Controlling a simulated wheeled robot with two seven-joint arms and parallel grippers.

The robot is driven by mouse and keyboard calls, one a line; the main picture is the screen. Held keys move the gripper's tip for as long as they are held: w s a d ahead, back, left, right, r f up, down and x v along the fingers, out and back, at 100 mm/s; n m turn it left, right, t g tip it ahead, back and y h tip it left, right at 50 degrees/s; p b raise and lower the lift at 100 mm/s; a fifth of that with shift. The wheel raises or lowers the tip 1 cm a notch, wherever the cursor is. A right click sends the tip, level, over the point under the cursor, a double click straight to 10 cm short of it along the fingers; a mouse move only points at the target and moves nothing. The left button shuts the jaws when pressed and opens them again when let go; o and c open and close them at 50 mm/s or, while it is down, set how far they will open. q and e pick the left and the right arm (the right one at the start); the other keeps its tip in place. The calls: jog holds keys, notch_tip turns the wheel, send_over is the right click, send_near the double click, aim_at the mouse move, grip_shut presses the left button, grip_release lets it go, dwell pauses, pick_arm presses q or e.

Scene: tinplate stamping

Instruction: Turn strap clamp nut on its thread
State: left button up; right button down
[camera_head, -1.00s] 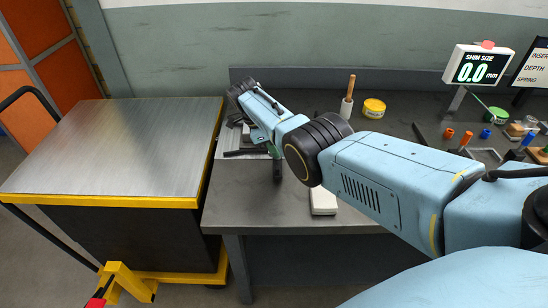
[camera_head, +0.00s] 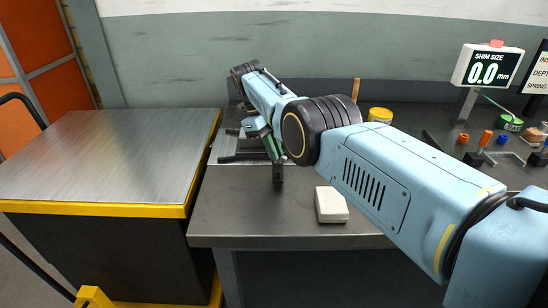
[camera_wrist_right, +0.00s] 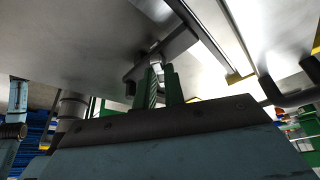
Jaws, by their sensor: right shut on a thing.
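My right gripper (camera_head: 272,149) reaches down over the far left part of the workbench, and its arm hides much of the area behind it. In the right wrist view, its two green fingers (camera_wrist_right: 155,76) are closed around a small metal piece at a threaded stud (camera_wrist_right: 153,94). The nut itself is mostly hidden between the fingers. A dark strap clamp bar (camera_wrist_right: 176,47) lies just beyond the fingertips. In the head view, dark clamp bars (camera_head: 238,158) show left of the gripper on a pale metal plate. My left gripper is not in view.
A metal-topped cart (camera_head: 110,150) with a yellow edge stands at the left. A white block (camera_head: 330,204) lies on the workbench (camera_head: 235,215) right of the gripper. A yellow tin (camera_head: 380,115) stands behind my arm. A display (camera_head: 487,67) reads 0.0 mm.

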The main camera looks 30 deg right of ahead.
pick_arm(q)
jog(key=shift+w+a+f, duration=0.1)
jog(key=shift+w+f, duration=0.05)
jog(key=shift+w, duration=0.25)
pick_arm(e)
jog(key=shift+d, duration=0.1)
jog(key=c, duration=1.5)
grip_release()
jog(key=shift+s, duration=0.1)
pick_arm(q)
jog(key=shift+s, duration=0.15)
pick_arm(e)
jog(key=shift+r, duration=0.1)
